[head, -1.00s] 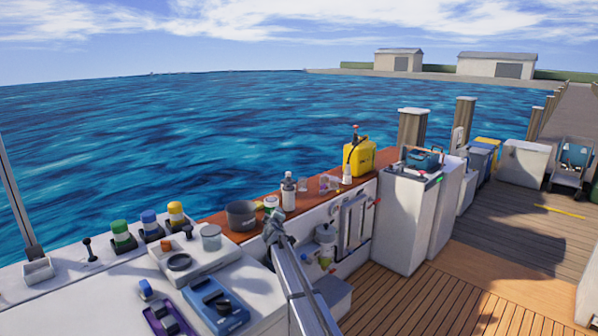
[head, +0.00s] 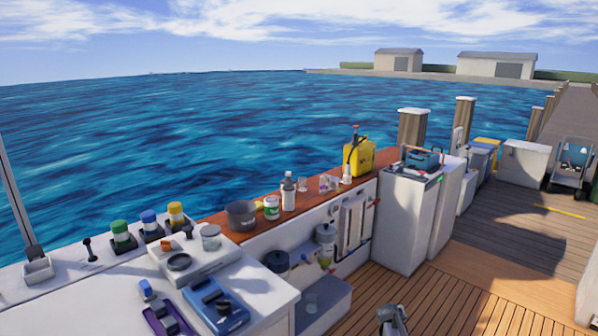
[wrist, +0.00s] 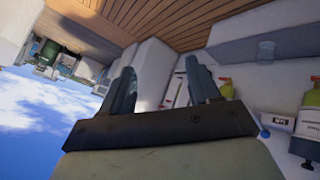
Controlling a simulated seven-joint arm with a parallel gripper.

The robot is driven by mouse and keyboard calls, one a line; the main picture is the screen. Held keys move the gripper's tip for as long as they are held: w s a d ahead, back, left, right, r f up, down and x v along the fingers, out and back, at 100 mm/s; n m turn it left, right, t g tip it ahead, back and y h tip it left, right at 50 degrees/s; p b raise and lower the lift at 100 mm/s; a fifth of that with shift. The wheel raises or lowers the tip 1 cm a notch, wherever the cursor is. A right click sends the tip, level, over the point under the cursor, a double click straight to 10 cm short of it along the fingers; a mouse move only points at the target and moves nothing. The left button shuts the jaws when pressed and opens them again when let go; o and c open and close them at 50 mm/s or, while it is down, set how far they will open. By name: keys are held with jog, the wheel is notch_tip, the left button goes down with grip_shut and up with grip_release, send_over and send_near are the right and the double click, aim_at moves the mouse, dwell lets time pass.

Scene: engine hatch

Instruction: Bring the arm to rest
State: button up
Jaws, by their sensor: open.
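My gripper (head: 393,318) shows at the bottom edge of the head view, low over the wooden deck and right of the white bench step. Only its end is in that picture. In the wrist view my gripper (wrist: 160,88) has its two dark fingers apart with nothing between them. The wrist picture is tilted, with sky at the lower left and deck planks at the top. No object is held.
The white counter (head: 262,292) at the left carries several coloured-lid jars and a blue device (head: 215,305). A wooden ledge (head: 312,202) holds a pot (head: 241,215), bottles and a yellow can (head: 359,157). A white cabinet (head: 405,225) stands right of it. The deck (head: 440,300) is open.

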jog(key=s+d+f+m+g+y, duration=0.1)
jog(key=s+d+f+m+g, duration=0.3)
jog(key=s, duration=0.6)
jog(key=s+d+f+m, duration=0.1)
jog(key=s+d+f, duration=0.2)
jog(key=s+f, duration=0.5)
jog(key=s+d+f+m+g+y, duration=0.1)
jog(key=s+d+f+m+g, duration=0.15)
jog(key=s, duration=1.05)
jog(key=s+a+f+n+g+y, duration=0.1)
jog(key=s+a+f+n+g, duration=0.1)
jog(key=s+a, duration=1.2)
jog(key=s+a+f+n+g+y, duration=0.1)
jog(key=s+a+n+g, duration=0.3)
jog(key=s+a, duration=1.1)
jog(key=shift+s+f+g+y, duration=0.4)
jog(key=shift+s+g, duration=0.45)
jog(key=shift+g, duration=0.1)
